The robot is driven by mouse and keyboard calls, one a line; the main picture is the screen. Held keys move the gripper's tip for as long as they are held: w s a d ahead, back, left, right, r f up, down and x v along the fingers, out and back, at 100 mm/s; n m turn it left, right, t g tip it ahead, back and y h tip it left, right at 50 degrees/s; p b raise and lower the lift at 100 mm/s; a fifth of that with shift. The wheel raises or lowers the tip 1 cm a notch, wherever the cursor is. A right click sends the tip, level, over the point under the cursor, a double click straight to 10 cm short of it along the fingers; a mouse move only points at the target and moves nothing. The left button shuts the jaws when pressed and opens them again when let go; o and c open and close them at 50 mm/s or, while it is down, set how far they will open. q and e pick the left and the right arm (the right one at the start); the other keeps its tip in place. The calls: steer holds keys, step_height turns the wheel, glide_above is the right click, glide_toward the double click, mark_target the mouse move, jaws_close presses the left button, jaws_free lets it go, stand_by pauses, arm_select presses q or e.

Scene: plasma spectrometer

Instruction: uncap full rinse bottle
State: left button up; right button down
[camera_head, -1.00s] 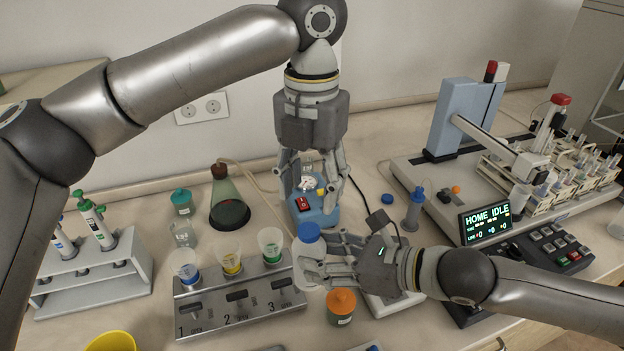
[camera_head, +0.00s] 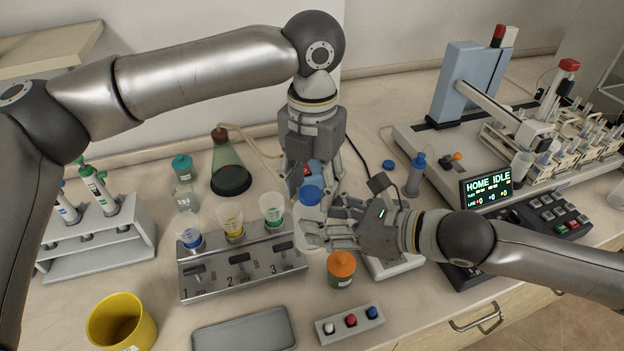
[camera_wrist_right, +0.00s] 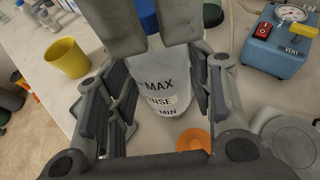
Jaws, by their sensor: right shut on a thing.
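The rinse bottle (camera_head: 309,226) is clear-white with a blue cap (camera_head: 311,195) and stands upright to the right of the numbered rack. In the right wrist view the bottle (camera_wrist_right: 160,95) shows MAX and MIN marks, its cap partly hidden at the top edge. My right gripper (camera_head: 318,234) is shut on the bottle's body below the cap. My left gripper (camera_head: 313,186) comes down from above with its fingers spread, close to the cap. I cannot tell whether they touch it. The cap is on the bottle.
An orange-capped jar (camera_head: 341,270) stands just in front of the bottle. The rack (camera_head: 240,268) with several funnel-like cups is at left. A blue pump (camera_wrist_right: 275,45) sits behind, mostly hidden by my left gripper. A yellow cup (camera_head: 122,322) and a grey tray (camera_head: 244,332) lie in front.

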arm_select(q)
steer(key=c, duration=0.8)
steer(key=n, duration=0.6)
steer(key=shift+c, duration=0.2)
steer(key=n, duration=0.5)
steer(key=shift+n, duration=0.3)
steer(key=n, duration=0.7)
steer(key=shift+r, duration=0.1)
steer(key=n, duration=0.5)
steer(key=shift+s+a, duration=0.1)
steer(key=n, duration=0.5)
steer(key=shift+n, duration=0.3)
steer(key=n, duration=0.3)
steer(key=shift+n, duration=0.3)
steer(key=n, duration=0.5)
steer(key=shift+r, duration=0.1)
steer(key=n, duration=0.5)
steer(key=shift+s+r, duration=0.1)
steer(key=shift+r, duration=1)
